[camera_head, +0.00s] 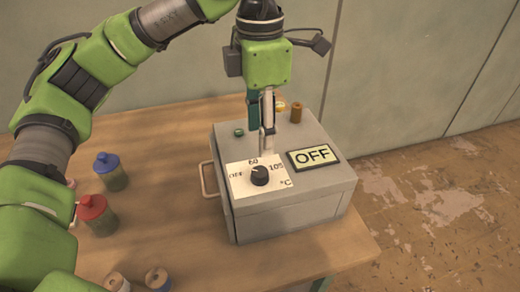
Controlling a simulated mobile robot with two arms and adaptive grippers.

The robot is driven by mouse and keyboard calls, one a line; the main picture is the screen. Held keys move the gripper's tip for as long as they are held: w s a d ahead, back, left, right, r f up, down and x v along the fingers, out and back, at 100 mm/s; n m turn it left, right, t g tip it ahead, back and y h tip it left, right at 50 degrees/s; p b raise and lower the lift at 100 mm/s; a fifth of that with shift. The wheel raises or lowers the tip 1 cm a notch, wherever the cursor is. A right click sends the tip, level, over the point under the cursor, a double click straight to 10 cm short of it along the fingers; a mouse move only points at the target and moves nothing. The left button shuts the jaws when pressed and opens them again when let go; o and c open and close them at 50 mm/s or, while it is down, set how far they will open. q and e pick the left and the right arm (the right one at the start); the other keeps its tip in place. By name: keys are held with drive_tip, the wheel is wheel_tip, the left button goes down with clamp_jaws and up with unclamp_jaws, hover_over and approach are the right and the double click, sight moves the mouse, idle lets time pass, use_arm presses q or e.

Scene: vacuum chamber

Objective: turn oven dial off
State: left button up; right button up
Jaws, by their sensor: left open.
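The oven (290,212) is a grey metal box on the wooden table. Its black dial (260,176) sits on a white plate (241,187) marked OFF, 60, 100 and °C. A white pointer mark on the dial is too small to read surely. A display (314,156) to the right of the dial reads OFF. My left gripper (267,143) points down above the oven's top, just behind the dial and apart from it in the picture. Its jaws are open and hold nothing that I can see. My right gripper is not in view.
A blue-capped jar (110,172) and a red-capped jar (95,214) stand left of the oven. Two small spools (157,279) are at the table's front edge. A handle (208,180) sticks out from the oven's left side. A brown peg (296,112) stands at its back.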

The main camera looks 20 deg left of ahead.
use_arm(q)
wheel_tip(320, 180, up, 2)
drive_tip(key=shift+r, duration=0.1)
idle(0.4)
